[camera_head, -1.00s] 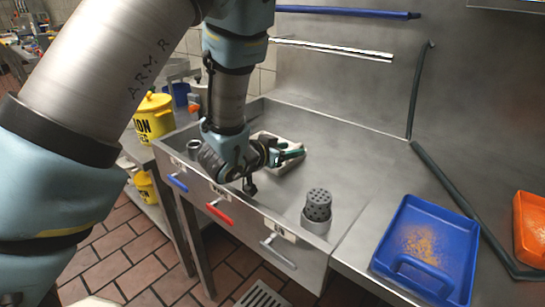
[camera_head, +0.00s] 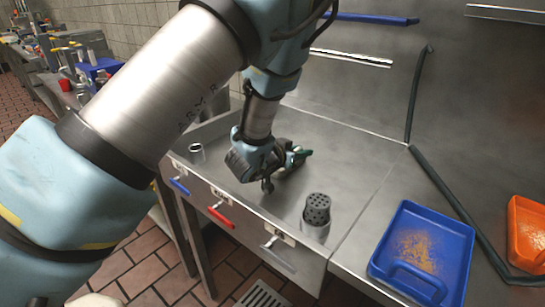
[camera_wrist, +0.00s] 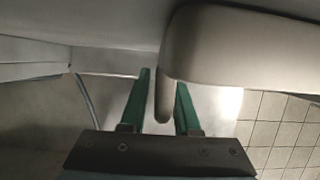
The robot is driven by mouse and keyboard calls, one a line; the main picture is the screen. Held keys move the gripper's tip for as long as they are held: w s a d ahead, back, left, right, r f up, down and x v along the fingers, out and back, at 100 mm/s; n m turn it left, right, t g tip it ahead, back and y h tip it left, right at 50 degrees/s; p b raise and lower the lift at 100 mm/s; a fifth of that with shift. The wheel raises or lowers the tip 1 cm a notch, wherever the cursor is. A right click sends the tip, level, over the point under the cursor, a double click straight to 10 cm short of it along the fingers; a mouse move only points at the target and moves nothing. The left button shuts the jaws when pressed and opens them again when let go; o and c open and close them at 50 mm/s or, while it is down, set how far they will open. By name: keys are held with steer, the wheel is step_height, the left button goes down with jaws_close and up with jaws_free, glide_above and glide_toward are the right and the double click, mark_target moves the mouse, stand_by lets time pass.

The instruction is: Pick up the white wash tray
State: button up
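The white wash tray (camera_wrist: 240,45) is pale and smooth in the wrist view, filling the upper right. A rounded lip of it hangs down between the two green fingers of my gripper (camera_wrist: 163,80). The fingers are apart; a narrow gap shows on the lip's left side, and the lip sits close to or against the right finger. In the head view, my gripper (camera_head: 299,156) is low over the metal sink. The tray is not clearly visible there, probably hidden behind my wrist.
The sink (camera_head: 345,155) has a perforated metal cylinder (camera_head: 317,208) near its front right. A blue tray (camera_head: 452,240) with brown crumbs lies on the counter to the right, with an orange tray (camera_head: 527,235) beyond it. Dark pipes run along the back.

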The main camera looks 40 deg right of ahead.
jaws_close()
stand_by(0.5)
